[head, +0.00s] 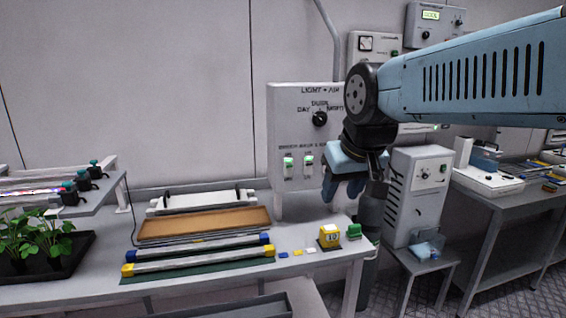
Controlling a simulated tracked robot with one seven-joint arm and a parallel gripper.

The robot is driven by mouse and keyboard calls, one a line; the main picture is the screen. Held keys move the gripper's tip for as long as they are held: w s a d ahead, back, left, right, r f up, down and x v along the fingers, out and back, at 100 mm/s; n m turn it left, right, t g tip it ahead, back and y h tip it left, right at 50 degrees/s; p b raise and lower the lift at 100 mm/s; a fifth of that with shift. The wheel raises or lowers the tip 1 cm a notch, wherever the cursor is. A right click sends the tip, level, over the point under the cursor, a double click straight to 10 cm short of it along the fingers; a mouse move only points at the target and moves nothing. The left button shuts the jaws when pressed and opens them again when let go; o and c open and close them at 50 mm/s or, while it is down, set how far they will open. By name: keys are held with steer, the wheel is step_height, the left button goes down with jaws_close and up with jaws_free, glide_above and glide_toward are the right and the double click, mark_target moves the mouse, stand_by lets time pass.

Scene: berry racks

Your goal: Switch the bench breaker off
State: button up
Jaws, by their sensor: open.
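A grey wall panel (276,120) headed "LIGHT + AIR" stands behind the bench. It has a black dial (320,119) marked DAY, DUSK and NIGHT. My arm and gripper hide the panel's right part.
The bench (205,285) carries a brown tray (205,223), long bars with blue and yellow ends (200,257), a yellow block (329,236) and a green block (354,231). Potted plants (40,240) stand at left. A grey cabinet (418,185) stands at right.

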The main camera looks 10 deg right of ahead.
steer(key=w+r, duration=0.5)
steer(key=w, duration=0.9)
steer(key=g, duration=0.1)
glide_toward(290, 165)
steer(key=x, duration=0.8)
steer(key=shift+w+f, duration=0.1)
steer(key=shift+f, duration=0.05)
jaws_close()
